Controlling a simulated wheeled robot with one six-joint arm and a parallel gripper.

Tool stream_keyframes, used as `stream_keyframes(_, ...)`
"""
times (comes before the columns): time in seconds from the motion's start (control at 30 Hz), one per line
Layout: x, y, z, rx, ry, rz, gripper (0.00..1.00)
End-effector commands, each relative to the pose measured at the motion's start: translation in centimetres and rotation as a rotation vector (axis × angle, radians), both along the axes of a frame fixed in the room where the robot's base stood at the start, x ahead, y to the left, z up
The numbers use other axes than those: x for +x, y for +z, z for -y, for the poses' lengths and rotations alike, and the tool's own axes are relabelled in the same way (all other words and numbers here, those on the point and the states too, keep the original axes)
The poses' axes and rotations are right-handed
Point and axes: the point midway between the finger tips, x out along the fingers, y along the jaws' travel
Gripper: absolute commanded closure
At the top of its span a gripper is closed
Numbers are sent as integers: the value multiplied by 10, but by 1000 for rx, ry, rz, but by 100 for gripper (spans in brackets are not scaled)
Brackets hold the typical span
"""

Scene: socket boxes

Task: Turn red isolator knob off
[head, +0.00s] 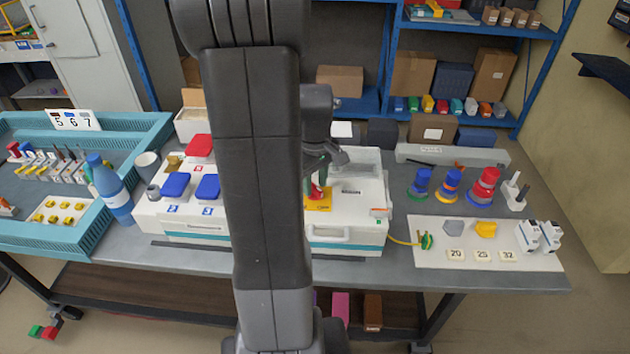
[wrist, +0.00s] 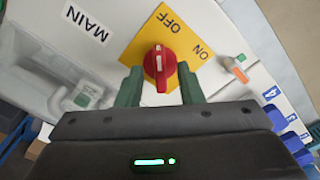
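The red isolator knob (wrist: 160,64) sits on a yellow plate (wrist: 143,44) marked OFF and ON, beside a MAIN label (wrist: 86,22). Its raised grip, with a white mark, runs roughly up and down in the wrist view. I cannot tell exactly which word it points at. My gripper (wrist: 161,77) is open, its two green fingers on either side of the knob, with gaps visible beside it. In the head view the red knob (head: 316,192) and yellow plate (head: 319,205) show on the white box's top, partly hidden by my arm and gripper.
The white box (head: 355,215) stands on the grey table (head: 460,278). Blue covers (head: 175,184) and a red cover (head: 199,146) sit left of my arm. A white board (head: 485,245) with sockets and number tags lies at the right. A blue bottle (head: 112,192) stands at the left.

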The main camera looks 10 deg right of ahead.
Motion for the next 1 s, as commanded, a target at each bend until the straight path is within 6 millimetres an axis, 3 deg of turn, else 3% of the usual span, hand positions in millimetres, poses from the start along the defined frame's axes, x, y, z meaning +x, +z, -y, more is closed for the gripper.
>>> stream_keyframes(0.27,0,10,0,0,-1,2,66)
stream_keyframes(0.7,1,103,0,-1,0,5,66)
stream_keyframes(1.0,0,136,0,0,0,1,66)
